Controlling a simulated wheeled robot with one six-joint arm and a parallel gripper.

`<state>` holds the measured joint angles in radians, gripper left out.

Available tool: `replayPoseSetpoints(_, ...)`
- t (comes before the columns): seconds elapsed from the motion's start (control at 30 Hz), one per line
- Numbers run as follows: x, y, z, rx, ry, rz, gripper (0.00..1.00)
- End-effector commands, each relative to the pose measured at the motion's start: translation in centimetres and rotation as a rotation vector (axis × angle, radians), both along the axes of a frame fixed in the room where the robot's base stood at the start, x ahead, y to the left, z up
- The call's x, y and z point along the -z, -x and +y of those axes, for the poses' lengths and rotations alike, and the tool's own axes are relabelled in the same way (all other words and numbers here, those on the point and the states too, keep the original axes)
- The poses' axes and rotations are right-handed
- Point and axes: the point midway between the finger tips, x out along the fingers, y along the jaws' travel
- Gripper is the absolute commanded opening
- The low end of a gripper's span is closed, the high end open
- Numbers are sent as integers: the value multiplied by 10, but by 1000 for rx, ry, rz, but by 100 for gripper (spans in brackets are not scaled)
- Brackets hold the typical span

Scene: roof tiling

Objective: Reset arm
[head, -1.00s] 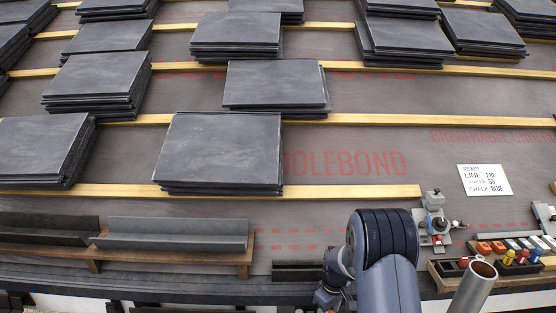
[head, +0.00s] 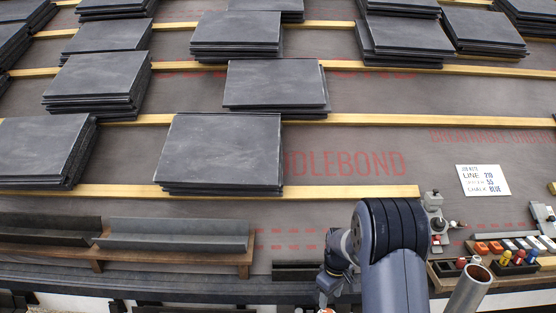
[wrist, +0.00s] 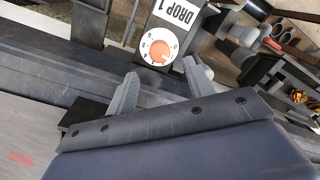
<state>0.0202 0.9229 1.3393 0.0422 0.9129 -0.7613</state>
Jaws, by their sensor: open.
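My gripper shows in the wrist view (wrist: 160,88), with its two grey fingers spread apart and nothing between them. In the head view my arm stands at the bottom centre-right, bent over in front of the roof edge. The gripper itself is hidden there behind and below the arm.
Slate stacks (head: 225,150) rest on the wooden battens (head: 350,191) across the roof. Grey gutter pieces (head: 178,234) lie at lower left. A small clamp-like device (head: 434,215), a tray of coloured items (head: 490,265), a metal tube (head: 468,290) and a note card (head: 483,180) are at right.

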Motion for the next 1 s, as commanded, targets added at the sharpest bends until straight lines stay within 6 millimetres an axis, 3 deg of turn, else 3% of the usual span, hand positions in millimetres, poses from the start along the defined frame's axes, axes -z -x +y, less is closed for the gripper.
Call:
replayPoseSetpoints(0.03,15,0,0,0,0,1,50)
replayPoseSetpoints(0.33,75,3,3,0,0,1,50)
replayPoseSetpoints(0.4,68,1,2,70,0,-3,50)
replayPoseSetpoints(1.0,68,2,1,586,1,-3,50)
